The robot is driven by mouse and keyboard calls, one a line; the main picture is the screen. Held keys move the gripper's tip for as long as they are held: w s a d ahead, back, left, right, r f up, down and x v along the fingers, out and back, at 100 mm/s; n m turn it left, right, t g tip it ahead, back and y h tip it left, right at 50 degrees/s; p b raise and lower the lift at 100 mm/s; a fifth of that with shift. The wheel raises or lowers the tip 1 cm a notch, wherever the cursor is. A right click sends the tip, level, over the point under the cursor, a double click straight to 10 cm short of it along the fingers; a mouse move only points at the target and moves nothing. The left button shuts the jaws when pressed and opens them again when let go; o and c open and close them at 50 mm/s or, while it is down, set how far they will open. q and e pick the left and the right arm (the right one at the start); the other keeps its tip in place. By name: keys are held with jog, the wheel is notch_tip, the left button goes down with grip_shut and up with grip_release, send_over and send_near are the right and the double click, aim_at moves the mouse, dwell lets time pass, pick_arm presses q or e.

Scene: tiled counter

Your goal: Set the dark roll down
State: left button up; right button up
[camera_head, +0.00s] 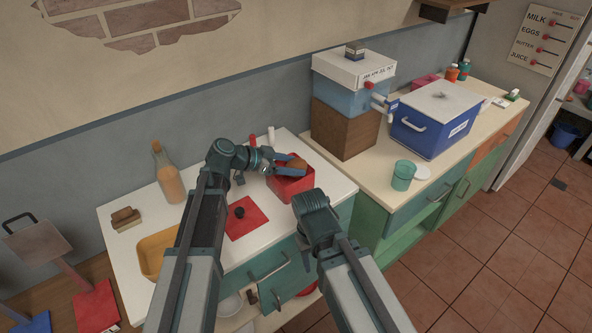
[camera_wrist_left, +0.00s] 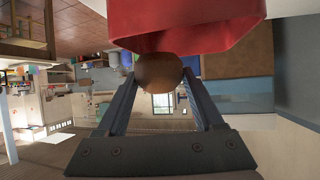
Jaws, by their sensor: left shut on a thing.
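The dark roll (camera_head: 297,163) is brown and rounded, and it is held at the red bin (camera_head: 292,189) on the white counter. My left gripper (camera_head: 284,164) is shut on it at the bin's top. In the left wrist view the roll (camera_wrist_left: 159,70) sits between the two fingertips (camera_wrist_left: 160,82), with the red bin (camera_wrist_left: 190,35) right beside it. I cannot tell whether the roll touches the bin. My right arm reaches in at lower middle, but its fingers do not show.
A red mat with a dark knob-like item (camera_head: 239,212) lies left of the bin. A bottle (camera_head: 168,175), a yellow tray (camera_head: 153,254) and a brown block (camera_head: 125,218) stand farther left. A drink dispenser on a wooden box (camera_head: 343,128) stands to the right.

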pick_arm(q)
jog(key=shift+a+r, duration=0.1)
jog(key=shift+a, duration=0.1)
jog(key=shift+f+b, duration=0.6)
jog(key=shift+f, duration=0.05)
jog(key=o, duration=1.4)
jog(key=shift+c, duration=0.2)
jog(key=shift+r+p, duration=0.6)
jog(key=shift+p, duration=0.05)
jog(key=p+v, duration=0.5)
jog(key=v, duration=0.7)
jog(key=shift+p, duration=0.4)
